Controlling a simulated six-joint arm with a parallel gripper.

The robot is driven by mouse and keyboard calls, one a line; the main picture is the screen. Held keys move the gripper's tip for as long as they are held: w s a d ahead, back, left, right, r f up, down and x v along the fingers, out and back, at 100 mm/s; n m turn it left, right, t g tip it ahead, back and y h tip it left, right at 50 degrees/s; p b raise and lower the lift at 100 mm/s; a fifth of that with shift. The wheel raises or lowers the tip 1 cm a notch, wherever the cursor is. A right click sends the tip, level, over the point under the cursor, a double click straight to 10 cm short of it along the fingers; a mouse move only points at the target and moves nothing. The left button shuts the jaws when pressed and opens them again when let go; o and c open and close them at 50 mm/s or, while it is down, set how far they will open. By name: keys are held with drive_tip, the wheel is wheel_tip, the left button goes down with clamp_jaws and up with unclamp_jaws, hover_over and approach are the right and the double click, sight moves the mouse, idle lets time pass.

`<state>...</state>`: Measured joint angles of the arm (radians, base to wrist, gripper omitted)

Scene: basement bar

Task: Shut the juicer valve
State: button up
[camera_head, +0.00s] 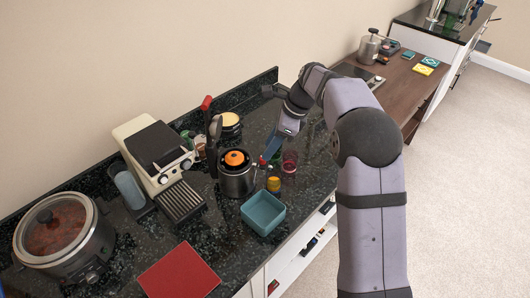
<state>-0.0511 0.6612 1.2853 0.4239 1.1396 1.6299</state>
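The juicer (236,178) is a dark metal cylinder with an orange top, standing on the black speckled counter in the middle of the view. Its valve is too small to make out. A dark upright lever with a red tip (206,103) rises just behind it; I cannot tell whether it belongs to the juicer. My gripper (271,150) points down at the right of the juicer, apart from it in the picture. Its fingers are small and partly hidden among glasses and small items, so I cannot tell whether they are open.
A teal square bowl (263,212) and a yellow jar (273,184) stand close to the juicer. A pink glass (289,162) is beside my gripper. A brown table (394,78) is behind.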

drive_tip(key=shift+p+x, duration=0.65)
drive_tip(key=shift+x, duration=1.6)
drive_tip(key=shift+d, duration=0.1)
drive_tip(key=shift+c, duration=0.5)
clamp_jaws()
